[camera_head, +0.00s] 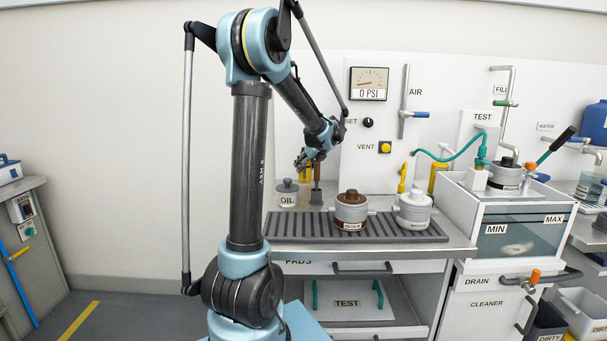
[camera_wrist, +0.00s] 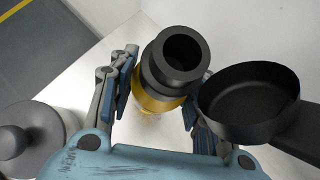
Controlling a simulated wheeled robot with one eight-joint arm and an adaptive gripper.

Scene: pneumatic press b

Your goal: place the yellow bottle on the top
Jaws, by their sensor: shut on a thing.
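My gripper (camera_head: 309,163) is above the back left of the white worktop (camera_head: 447,237). It is shut on the yellow bottle (camera_head: 305,174), which shows as a small yellow shape below the fingers. In the wrist view the yellow bottle (camera_wrist: 158,103) sits between the two fingers of my gripper (camera_wrist: 158,95), with its dark, open round neck toward the camera. Its lower part is mostly hidden by the neck and the gripper. I cannot tell whether its base touches the worktop.
A grey lidded OIL pot (camera_head: 288,195) stands left of the gripper. A dark open cup (camera_wrist: 250,100) is close to the right finger. Brown (camera_head: 351,209) and grey (camera_head: 414,209) pots stand on the ribbed mat (camera_head: 290,227).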

